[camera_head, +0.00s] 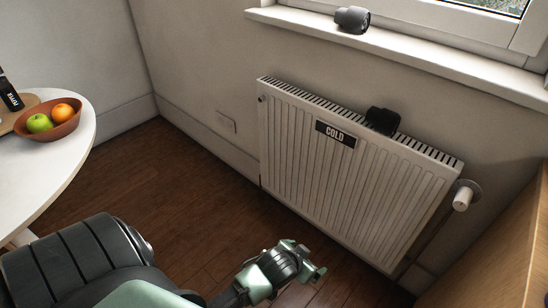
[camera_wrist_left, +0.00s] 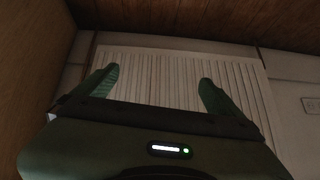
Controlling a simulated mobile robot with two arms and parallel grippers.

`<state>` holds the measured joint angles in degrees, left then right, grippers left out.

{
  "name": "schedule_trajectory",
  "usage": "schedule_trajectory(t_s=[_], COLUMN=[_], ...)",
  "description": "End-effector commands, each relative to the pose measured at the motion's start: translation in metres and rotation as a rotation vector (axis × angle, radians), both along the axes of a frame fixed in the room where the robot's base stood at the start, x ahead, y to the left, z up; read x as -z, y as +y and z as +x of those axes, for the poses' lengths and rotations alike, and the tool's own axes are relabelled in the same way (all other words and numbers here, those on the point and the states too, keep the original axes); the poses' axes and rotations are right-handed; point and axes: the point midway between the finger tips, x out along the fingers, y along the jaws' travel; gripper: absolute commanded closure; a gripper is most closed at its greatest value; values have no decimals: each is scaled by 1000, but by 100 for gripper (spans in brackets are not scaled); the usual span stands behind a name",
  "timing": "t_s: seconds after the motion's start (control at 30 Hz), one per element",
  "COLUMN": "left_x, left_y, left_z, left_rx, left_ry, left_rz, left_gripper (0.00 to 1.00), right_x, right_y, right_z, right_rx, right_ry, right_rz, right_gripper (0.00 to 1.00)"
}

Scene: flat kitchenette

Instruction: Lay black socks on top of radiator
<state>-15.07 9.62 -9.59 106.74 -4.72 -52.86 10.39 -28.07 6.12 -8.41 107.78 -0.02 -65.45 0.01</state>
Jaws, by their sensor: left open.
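The black socks (camera_head: 381,120) lie in a small dark bundle on the top edge of the white radiator (camera_head: 300,150), right of its "COLD" label. They rest on the top grille and hang slightly over the front. My left gripper (camera_head: 307,262) is low in front of the radiator, well below the socks and apart from them. In the left wrist view my left gripper (camera_wrist_left: 156,80) is open, with nothing between its two green fingers and the ribbed radiator front (camera_wrist_left: 150,62) behind them. The socks do not show in that view. My right gripper is not in view.
A dark grey rounded object (camera_head: 352,19) sits on the windowsill (camera_head: 420,42) above the radiator. A valve knob (camera_head: 462,198) sticks out at the radiator's right end. A wooden cabinet (camera_head: 505,255) stands at right. A round white table (camera_head: 60,165) with a fruit bowl (camera_head: 40,128) is at left.

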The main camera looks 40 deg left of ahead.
Motion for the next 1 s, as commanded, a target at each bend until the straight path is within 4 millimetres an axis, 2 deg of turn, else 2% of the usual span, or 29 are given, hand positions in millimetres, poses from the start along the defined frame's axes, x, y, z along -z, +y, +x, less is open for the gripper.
schedule_trajectory(t_s=[0.03,0.1,0.2,0.3,0.43,1.0], left_x=[25,49,70,79,82,82], left_y=[-4,-10,-16,-20,-21,-21], left_z=[-39,-84,-132,-160,-169,-168], left_rx=[12,36,66,85,93,92], left_ry=[104,223,347,416,440,436], left_rz=[-1,-1,-4,-9,-9,-8], left_gripper=[2,2,2,2,2,2], right_x=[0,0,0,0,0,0], right_y=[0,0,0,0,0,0], right_z=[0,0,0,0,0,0], right_rx=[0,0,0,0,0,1], right_ry=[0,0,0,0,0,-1], right_rz=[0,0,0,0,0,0], right_gripper=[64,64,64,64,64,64])
